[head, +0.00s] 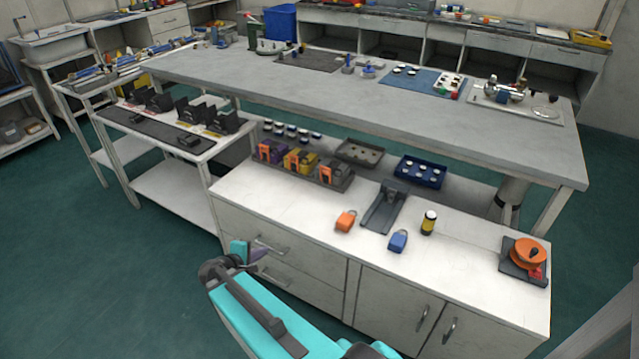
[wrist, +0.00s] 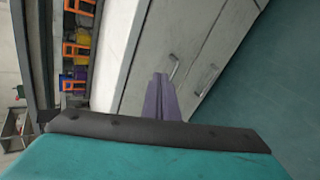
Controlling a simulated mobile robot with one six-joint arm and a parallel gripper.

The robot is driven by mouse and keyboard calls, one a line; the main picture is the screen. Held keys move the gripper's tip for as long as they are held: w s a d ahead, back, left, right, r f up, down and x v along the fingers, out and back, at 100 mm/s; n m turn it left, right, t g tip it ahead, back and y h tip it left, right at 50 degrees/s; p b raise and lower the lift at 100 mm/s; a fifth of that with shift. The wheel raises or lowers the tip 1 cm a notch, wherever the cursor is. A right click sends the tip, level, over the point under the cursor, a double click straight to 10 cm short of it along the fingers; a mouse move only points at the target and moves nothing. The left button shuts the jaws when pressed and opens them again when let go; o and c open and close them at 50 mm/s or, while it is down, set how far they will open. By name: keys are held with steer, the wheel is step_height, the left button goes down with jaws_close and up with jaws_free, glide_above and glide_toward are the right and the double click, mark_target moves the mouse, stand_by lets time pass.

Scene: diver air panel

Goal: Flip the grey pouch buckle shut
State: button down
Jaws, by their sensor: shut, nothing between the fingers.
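Three pouches stand in a row in a dark tray (head: 316,178) at the cabinet's back left in the head view. The grey pouch (head: 340,177) is the rightmost, beside the yellow pouch (head: 306,159), with the purple pouch (head: 276,149) at the left. My gripper (head: 264,252), with purple fingers, is shut and empty in front of the cabinet drawers, apart from the pouches. Its fingers show in the wrist view (wrist: 158,84).
The long grey bench (head: 420,118) stands behind. Drawer handles (head: 270,246) stick out near my gripper.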

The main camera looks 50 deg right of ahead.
steer(key=w+d+r+t+h+b, duration=0.2)
steer(key=w+d+r+h+b, duration=0.25)
steer(key=d+r+b, duration=0.55)
steer(key=s+d+r+m+g+h+b, duration=0.1)
steer(key=s+d+r+m+b, duration=0.1)
steer(key=d+b, duration=0.7)
steer(key=shift+s+d+r+m+g+h, duration=0.2)
steer(key=shift+s+d+m+g+h, duration=0.25)
steer(key=shift+s+d, duration=0.5)
steer(key=shift+w+d, duration=0.25)
steer(key=w+d+f+b, duration=0.1)
steer(key=w+d+b, duration=0.1)
steer(key=d, duration=1.1)
steer(key=shift+w+d+b, duration=0.15)
steer(key=shift+d+b, duration=0.15)
steer(key=shift+d, duration=0.05)
steer(key=shift+f, duration=0.1)
